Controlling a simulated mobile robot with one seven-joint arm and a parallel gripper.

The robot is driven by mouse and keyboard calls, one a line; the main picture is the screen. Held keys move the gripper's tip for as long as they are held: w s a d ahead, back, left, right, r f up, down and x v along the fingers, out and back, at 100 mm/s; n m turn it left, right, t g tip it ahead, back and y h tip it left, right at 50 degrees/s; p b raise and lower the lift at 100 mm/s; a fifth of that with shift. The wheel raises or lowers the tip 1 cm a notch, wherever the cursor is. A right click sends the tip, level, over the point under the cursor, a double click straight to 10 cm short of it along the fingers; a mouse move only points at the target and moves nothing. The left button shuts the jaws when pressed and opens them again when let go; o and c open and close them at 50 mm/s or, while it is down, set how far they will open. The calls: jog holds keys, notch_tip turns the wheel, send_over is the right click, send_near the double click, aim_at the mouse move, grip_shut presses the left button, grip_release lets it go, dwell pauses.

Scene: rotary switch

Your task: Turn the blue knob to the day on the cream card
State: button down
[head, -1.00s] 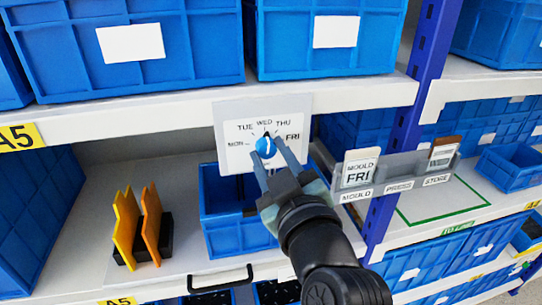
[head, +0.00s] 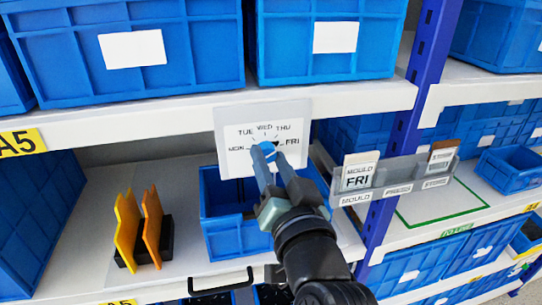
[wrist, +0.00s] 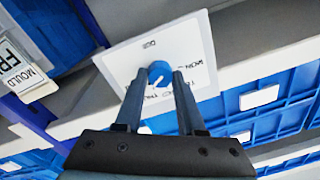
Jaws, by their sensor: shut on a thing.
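The blue knob (head: 264,149) sits on a white dial panel (head: 233,165) marked MON, TUE, WED, THU and FRI in an arc. My gripper (head: 268,160) is shut on the knob, one finger on each side; this also shows in the wrist view (wrist: 157,80). A black pointer tip shows beside FRI in the head view; the fingers hide part of the knob. In the wrist view the knob (wrist: 160,73) carries a white line.
The grey holder (head: 405,181) has MOULD, PRESS and STORE slots, with another card (head: 442,156) at STORE. A blue bin (head: 226,205) sits below the panel. Orange dividers (head: 140,228) stand at left. A blue upright post (head: 392,160) is right of the panel.

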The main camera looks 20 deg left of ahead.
jog(key=shift+m+p, duration=0.75)
jog(key=shift+m, duration=1.25)
jog(key=c, duration=0.5)
grip_release()
jog(key=shift+b+v, duration=1.05)
jog(key=shift+v, duration=5.45)
jog(key=shift+a+h, duration=0.2)
jog(key=shift+h, duration=0.1)
